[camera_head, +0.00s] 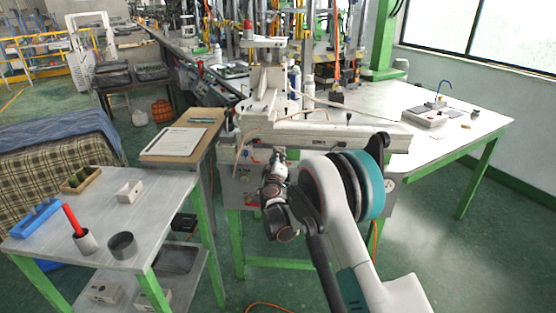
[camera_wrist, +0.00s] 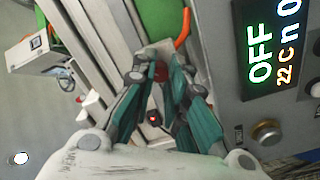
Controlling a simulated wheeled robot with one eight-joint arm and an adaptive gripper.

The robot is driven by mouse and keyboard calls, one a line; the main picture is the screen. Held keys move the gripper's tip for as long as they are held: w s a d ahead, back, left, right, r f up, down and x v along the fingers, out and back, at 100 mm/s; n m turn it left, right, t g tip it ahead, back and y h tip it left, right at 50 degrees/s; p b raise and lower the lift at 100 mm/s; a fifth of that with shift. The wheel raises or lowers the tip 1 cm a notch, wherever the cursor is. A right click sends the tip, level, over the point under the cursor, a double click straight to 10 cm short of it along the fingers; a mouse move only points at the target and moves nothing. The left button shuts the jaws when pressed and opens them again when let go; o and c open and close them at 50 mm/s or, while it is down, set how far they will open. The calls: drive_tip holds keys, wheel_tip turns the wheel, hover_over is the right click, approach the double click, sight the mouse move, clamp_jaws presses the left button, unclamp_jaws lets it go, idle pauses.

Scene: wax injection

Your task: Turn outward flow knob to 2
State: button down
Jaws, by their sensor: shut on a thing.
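The wax injection machine (camera_head: 300,132) stands in the middle of the head view, with a grey front panel (camera_head: 246,190) below its top. My gripper (camera_wrist: 162,70) reaches toward the machine in the wrist view. Its teal fingers close in at the tips on a small dark red, knob-like thing (camera_wrist: 160,73). The fingers hide most of it, so its setting and any numbers cannot be read. My gripper also shows in the head view (camera_head: 277,160), small and in front of the machine, where the arm partly covers the panel.
A lit display (camera_wrist: 265,45) reading OFF and a brass-coloured round knob (camera_wrist: 267,131) are right of the fingers. An orange tube (camera_wrist: 183,28) passes close above the fingertips. A grey side table (camera_head: 95,205) with small holders stands left. A white table (camera_head: 375,115) is behind right.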

drive_tip(key=shift+n, duration=0.4)
drive_tip(key=n, duration=1.1)
drive_tip(key=shift+f, duration=0.1)
idle(0.4)
drive_tip(key=c, duration=1.5)
unclamp_jaws()
drive_tip(key=shift+c, duration=0.2)
drive_tip(key=s, duration=1.2)
drive_tip(key=shift+a, duration=0.15)
